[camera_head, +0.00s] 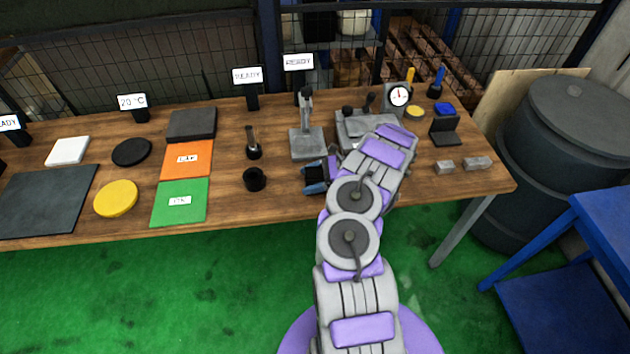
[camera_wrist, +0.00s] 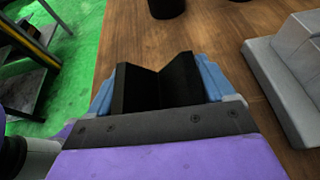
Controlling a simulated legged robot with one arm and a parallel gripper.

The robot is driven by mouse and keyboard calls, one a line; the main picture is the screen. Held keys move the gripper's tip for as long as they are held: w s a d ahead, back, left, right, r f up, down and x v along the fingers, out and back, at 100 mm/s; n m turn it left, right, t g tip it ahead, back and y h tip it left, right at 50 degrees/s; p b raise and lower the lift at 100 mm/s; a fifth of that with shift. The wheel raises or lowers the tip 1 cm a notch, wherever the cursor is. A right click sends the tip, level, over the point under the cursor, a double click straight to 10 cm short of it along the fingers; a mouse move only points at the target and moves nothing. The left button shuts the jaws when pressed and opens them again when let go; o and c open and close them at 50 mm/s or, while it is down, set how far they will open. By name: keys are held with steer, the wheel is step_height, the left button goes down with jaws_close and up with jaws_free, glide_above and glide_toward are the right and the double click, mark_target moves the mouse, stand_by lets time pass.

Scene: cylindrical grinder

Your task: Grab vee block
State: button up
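The black vee block (camera_wrist: 160,88) sits between the two blue fingers of my gripper (camera_wrist: 160,85) in the wrist view, with its V notch showing. The fingers appear to touch its left and right sides. In the head view my gripper (camera_head: 317,177) is low over the front part of the wooden table, and the dark vee block (camera_head: 313,174) shows between the blue fingers. My arm hides part of this area. I cannot tell whether the block rests on the table or is slightly raised.
A black ring-like cylinder (camera_head: 254,180) stands left of my gripper. A grey stand (camera_head: 307,143) is behind it, and a grey fixture (camera_head: 358,130) is partly hidden by my arm. Green (camera_head: 180,214) and orange (camera_head: 187,171) mats lie further left. The table's front edge is close.

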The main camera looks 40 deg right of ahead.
jaws_close()
steer(key=shift+w, duration=0.1)
stand_by(0.5)
steer(key=shift+r, duration=0.15)
